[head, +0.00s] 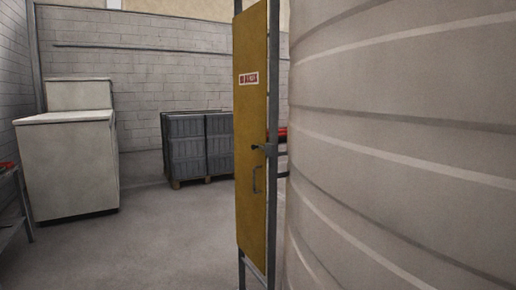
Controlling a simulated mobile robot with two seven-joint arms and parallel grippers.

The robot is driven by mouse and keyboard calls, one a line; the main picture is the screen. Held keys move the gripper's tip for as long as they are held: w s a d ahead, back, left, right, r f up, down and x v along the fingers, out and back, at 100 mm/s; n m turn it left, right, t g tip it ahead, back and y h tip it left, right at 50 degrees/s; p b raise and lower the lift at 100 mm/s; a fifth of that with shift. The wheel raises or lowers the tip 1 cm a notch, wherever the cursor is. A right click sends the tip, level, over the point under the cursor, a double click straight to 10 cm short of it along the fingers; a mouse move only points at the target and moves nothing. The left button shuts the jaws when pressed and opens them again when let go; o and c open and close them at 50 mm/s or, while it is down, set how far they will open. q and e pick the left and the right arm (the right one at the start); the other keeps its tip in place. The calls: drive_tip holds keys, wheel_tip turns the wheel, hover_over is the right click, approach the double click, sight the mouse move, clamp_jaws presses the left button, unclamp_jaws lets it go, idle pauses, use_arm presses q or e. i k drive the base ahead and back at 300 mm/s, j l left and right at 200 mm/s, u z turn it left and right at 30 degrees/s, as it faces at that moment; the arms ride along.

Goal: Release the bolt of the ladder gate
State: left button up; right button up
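The ladder gate is a tall, narrow yellow panel (252,120) in the middle of the head view, set against grey upright rails. A small red and white label (248,78) is on its upper part. A dark bolt (264,148) sits at the gate's right edge at about mid-height, reaching toward the right-hand rail (273,120). A grey pull handle (256,179) is just below it. I cannot tell the bolt's exact position. Neither of my grippers is in view.
A large ribbed beige tank (400,150) fills the right side, close to the gate. Grey crates (197,146) on a pallet stand behind, left of the gate. A pale cabinet (70,165) stands at the left, with a metal table (14,200) at the edge. The floor (150,240) between is clear.

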sight(253, 147)
drive_tip(key=i+j+z, duration=0.1)
drive_tip(key=i+z, duration=0.25)
drive_tip(key=i+j+z, duration=0.2)
drive_tip(key=z, duration=0.2)
drive_tip(key=i+j+z, duration=0.35)
drive_tip(key=i+j, duration=0.6)
drive_tip(key=j, duration=0.2)
drive_tip(key=i+j+z, duration=0.1)
drive_tip(key=i+j, duration=0.2)
drive_tip(key=j, duration=0.1)
